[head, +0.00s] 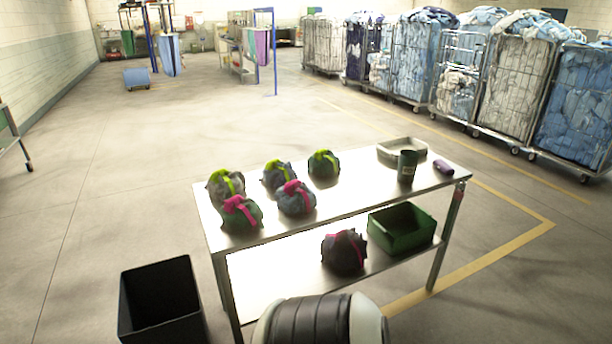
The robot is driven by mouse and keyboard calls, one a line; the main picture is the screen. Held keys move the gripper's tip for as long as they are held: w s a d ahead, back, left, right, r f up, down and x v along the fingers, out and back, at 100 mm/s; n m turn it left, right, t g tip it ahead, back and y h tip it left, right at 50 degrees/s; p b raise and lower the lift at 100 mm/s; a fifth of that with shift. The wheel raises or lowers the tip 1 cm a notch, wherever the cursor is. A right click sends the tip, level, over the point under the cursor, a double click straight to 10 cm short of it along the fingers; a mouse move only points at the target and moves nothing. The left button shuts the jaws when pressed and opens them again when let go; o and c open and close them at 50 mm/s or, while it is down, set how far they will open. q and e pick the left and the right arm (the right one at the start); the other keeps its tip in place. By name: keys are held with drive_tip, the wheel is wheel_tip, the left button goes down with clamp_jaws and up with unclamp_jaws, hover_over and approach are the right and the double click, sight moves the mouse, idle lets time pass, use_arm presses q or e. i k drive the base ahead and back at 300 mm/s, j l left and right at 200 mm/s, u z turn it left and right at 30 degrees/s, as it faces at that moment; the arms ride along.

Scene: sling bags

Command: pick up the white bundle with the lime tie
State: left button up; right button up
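The pale grey-white bundle with the lime tie (214,189) sits on the table top at its far left corner. A green bundle with a magenta tie (241,219) stands just in front of it and seems to overlap its lower edge. A blue-grey bundle with a lime tie (270,180) is to its right, and a dark green bundle with a lime tie (325,172) is farther right. A blue bundle with a magenta tie (296,204) is in the front row. Neither of my grippers is in view.
The metal table (352,192) also bears a grey tray (390,154), a dark cup (407,168) and a purple item (443,167). Its lower shelf holds a dark bundle with a magenta tie (344,258) and a green crate (402,245). A black bin (160,328) stands at left.

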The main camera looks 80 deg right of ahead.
sight(223, 185)
drive_tip(key=z, duration=2.1)
drive_tip(key=i, duration=0.15)
